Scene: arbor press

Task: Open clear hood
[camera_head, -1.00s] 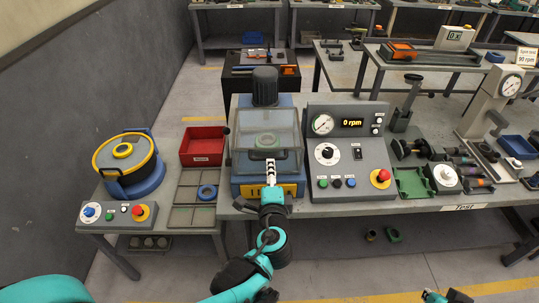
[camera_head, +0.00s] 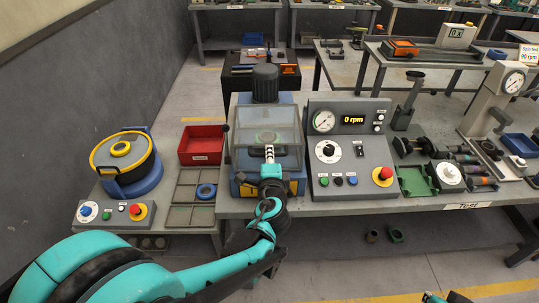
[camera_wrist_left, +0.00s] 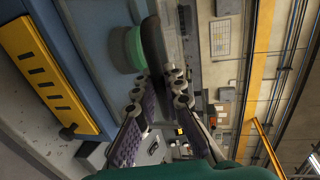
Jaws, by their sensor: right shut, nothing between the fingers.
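The clear hood (camera_head: 266,119) covers the machine with the blue base, and a round green part (camera_head: 266,138) shows through it. The hood's front edge sits slightly raised. My left gripper (camera_head: 269,153) is at the middle of that front edge. In the left wrist view, its fingers (camera_wrist_left: 160,82) close around the end of a dark bar (camera_wrist_left: 153,42), which looks like the hood's handle; the contact is partly hidden. The green part (camera_wrist_left: 127,48) shows beside the bar. My right gripper (camera_head: 446,297) shows only in part at the bottom edge, shut and away from the machine.
The control panel (camera_head: 349,150) with a dial and red button stands close on the right. A red bin (camera_head: 202,143) and a sectioned tray (camera_head: 181,193) lie to the left, beside a round blue-and-yellow machine (camera_head: 125,160).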

